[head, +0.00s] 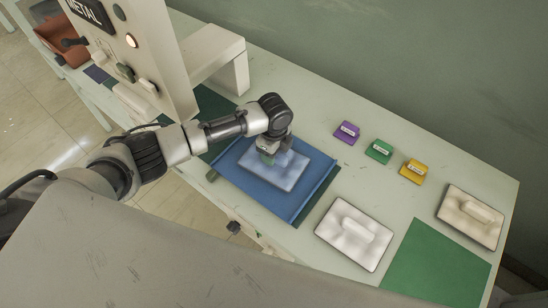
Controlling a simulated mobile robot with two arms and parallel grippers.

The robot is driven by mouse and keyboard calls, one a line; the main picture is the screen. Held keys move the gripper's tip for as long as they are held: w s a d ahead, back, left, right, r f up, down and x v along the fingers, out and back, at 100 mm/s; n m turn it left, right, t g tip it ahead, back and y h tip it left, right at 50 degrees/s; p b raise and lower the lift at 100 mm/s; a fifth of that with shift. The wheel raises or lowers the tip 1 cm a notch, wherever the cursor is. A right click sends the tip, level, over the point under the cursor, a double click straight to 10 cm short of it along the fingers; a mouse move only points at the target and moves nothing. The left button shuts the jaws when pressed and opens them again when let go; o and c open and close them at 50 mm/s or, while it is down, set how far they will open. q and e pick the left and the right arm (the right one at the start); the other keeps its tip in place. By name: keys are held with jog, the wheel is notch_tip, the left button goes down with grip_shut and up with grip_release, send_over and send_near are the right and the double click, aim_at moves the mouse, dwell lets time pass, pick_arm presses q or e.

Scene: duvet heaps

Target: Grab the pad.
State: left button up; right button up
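A pale blue-white pad (288,172) lies in a blue tray (262,203) on the table. My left gripper (268,157) points down over the left part of this pad and hides some of it. A small greenish patch shows at the fingertips; I cannot tell whether the fingers are open, shut or touching the pad. Two similar white pads with raised grips lie to the right: one near the front edge (342,243) and one at the far right (460,222). My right gripper is not in view.
Small purple (346,132), green (378,152) and yellow (413,172) labelled blocks lie behind the tray. A green mat (437,262) is bare at the front right. A tall pale machine (150,50) stands at the left, close to my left arm. A wall runs behind.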

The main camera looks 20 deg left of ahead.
pick_arm(q)
jog(key=shift+f, duration=0.45)
jog(key=shift+c, duration=0.3)
grip_shut()
jog(key=shift+r, duration=0.1)
